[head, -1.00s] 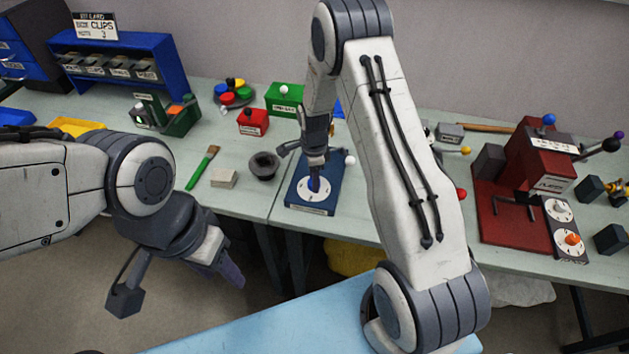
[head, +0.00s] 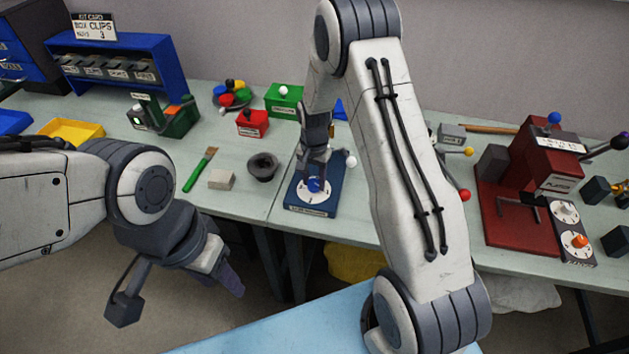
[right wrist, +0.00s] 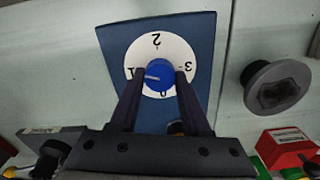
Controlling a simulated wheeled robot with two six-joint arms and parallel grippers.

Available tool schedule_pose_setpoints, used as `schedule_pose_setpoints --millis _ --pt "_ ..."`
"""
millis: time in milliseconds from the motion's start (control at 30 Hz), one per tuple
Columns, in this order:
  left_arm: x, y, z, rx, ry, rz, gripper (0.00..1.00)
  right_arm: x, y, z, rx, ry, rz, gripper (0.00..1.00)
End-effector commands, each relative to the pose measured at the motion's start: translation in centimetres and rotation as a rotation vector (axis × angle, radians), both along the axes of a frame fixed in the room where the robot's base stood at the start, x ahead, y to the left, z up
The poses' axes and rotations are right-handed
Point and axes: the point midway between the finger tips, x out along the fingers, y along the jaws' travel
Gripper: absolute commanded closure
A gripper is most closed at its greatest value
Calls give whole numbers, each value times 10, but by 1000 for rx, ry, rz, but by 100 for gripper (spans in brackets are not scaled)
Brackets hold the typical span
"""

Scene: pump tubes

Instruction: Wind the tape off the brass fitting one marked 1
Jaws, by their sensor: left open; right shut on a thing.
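A blue knob (right wrist: 158,77) sits on a white dial (right wrist: 160,49) marked 0, 1, 2 and 3, on a dark blue base plate (right wrist: 195,31). The white line on the knob points at the 1. My right gripper (right wrist: 163,80) is shut on the knob, one dark finger on each side. In the head view the knob (head: 314,185) shows under my right gripper (head: 316,176), at the bench's front. My left gripper (head: 232,280) is open and empty, in front of the bench's edge. I cannot make out a brass fitting or tape.
A dark round socket (head: 263,167), a pale block (head: 222,179) and a green-handled brush (head: 201,170) lie left of the dial. A red box (head: 252,124) and a green box (head: 285,99) stand behind. A red press (head: 533,175) stands at the right.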

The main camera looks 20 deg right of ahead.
Motion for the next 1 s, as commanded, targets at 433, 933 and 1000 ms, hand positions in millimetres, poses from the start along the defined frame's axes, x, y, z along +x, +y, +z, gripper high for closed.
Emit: schedule_pose_setpoints --millis 433,933,1000 --pt "0 0 -8 0 0 0 50 -1 0 0 0 3 425 100" --pt "0 0 -14 0 0 -1 50 0 0 0 1 2 900 100" --pt "0 0 -15 0 0 -1 50 0 0 0 1 2 967 100"
